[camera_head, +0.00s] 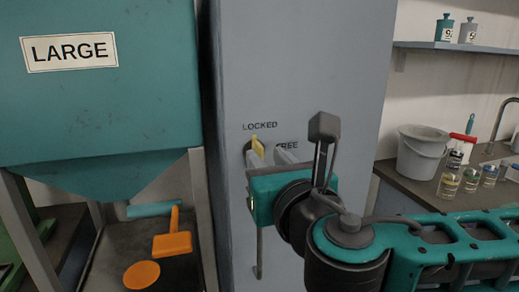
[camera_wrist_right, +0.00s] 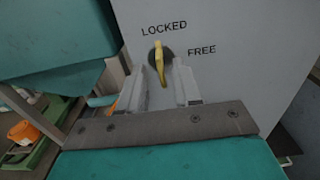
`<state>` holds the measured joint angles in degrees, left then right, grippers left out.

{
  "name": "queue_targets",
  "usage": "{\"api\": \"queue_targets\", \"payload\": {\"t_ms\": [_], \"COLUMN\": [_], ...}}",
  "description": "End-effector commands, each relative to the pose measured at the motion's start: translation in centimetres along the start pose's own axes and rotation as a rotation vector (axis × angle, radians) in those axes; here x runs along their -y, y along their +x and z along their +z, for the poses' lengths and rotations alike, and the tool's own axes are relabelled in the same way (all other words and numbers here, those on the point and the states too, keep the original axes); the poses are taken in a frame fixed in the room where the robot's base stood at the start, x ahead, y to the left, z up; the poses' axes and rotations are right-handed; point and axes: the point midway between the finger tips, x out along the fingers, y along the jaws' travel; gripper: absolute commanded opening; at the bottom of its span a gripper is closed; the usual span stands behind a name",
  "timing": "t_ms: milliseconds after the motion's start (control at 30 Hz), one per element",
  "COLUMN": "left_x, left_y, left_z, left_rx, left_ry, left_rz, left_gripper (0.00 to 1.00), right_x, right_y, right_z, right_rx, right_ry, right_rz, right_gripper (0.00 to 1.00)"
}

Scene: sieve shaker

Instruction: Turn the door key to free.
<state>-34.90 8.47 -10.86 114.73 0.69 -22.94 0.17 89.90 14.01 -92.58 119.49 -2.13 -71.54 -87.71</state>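The yellow door key (camera_head: 257,146) is in a dark round lock on the grey cabinet front, below the word LOCKED; FREE is printed to its right. It also shows in the right wrist view (camera_wrist_right: 159,62), nearly upright, its upper end towards LOCKED. My right gripper (camera_head: 272,156) is at the lock. In the right wrist view its two pale fingers (camera_wrist_right: 164,76) are apart, one on each side of the key, with a wider gap on the right. Whether the left finger touches the key is unclear. My left gripper is not in view.
A teal hopper marked LARGE (camera_head: 90,110) stands left of the cabinet (camera_head: 300,60). An orange scoop (camera_head: 172,242) lies below it. On the right, a counter holds a grey bucket (camera_head: 421,155) and several small jars. A thin handle (camera_head: 259,255) hangs on the cabinet below my gripper.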

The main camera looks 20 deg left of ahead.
Motion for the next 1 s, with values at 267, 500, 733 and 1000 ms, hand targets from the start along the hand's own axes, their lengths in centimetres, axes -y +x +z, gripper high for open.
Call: {"api": "queue_targets", "payload": {"t_ms": [267, 500, 733, 1000], "left_x": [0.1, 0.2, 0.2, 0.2], "left_y": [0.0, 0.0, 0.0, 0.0], "left_z": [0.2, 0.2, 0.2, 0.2], "left_rx": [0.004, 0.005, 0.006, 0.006], "left_ry": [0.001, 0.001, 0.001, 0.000], "left_rz": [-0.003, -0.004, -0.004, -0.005], "left_gripper": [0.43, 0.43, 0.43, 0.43], "right_x": [-0.1, -0.1, -0.1, -0.1], "right_y": [3.6, 4.6, 4.6, 4.5], "right_z": [0.0, 0.0, 0.0, 0.0], "right_rx": [0.000, 0.000, 0.000, 0.000], "right_ry": [0.000, 0.001, 0.001, 0.001], "right_rz": [0.001, 0.002, 0.002, 0.002], "right_gripper": [0.33, 0.33, 0.32, 0.06]}}
